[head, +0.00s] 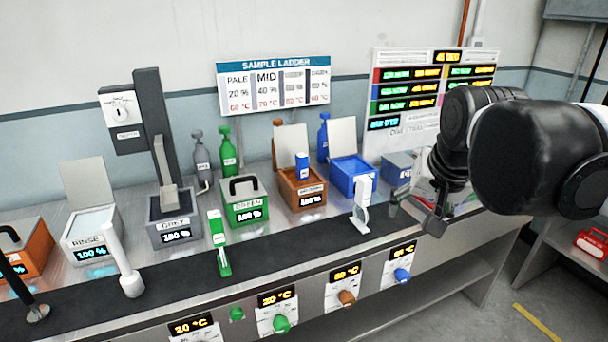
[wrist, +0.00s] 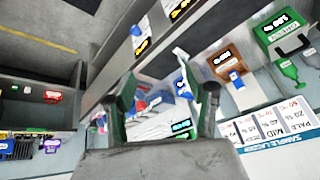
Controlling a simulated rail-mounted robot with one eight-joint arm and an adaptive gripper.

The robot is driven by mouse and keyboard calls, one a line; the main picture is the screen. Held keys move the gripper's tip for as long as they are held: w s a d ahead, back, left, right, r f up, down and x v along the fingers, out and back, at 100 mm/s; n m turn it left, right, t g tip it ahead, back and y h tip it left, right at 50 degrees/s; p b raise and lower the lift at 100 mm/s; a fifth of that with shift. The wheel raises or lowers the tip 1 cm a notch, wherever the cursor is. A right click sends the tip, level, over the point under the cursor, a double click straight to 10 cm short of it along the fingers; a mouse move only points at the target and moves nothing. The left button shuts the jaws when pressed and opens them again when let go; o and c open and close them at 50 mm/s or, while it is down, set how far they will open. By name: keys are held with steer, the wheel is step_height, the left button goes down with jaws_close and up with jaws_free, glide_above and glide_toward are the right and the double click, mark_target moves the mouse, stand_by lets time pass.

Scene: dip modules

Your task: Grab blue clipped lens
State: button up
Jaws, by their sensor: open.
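A small blue block-like piece with a white mark (head: 302,166), which looks like the blue clipped lens, stands upright at the brown tank (head: 308,190). I cannot tell whether it sits in the tank or on its rim. In the wrist view the blue piece (wrist: 236,79) shows right of my fingers, beside the brown tank (wrist: 224,61). My gripper (head: 414,212) is open and empty, right of the blue tank (head: 352,178) and apart from the blue piece. Its two fingers (wrist: 170,90) frame the bench's right end in the wrist view.
A white upright holder (head: 361,204) stands on the black strip between my gripper and the brown tank. A green upright clip (head: 219,243) stands farther left on the strip. The green tank (head: 246,203) is left of the brown one. Bottles and raised lids stand behind.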

steer(key=w+a+r+m+g+p, duration=0.1)
steer(key=w+a+r+p, duration=0.1)
steer(key=w+r, duration=0.35)
steer(key=w+a+r+m+p, duration=0.1)
steer(key=w+a+r, duration=0.1)
steer(key=w, duration=0.6)
steer(key=m+g+p, duration=0.4)
steer(key=m+p, duration=0.3)
steer(key=p, duration=0.2)
glide_above(302, 169)
steer(key=w, duration=0.2)
step_height(302, 169, down, 7)
steer(key=shift+s+d+f, duration=0.1)
steer(key=shift+s+f, duration=0.05)
steer(key=shift+f, duration=0.05)
steer(key=shift+a+f+g, duration=0.25)
steer(key=shift+f+g, duration=0.05)
steer(key=shift+f, duration=0.2)
step_height(302, 169, down, 14)
steer(key=shift+d+r+p, duration=0.1)
steer(key=shift+r+p, duration=0.15)
steer(key=shift+p, duration=0.5)
jaws_close()
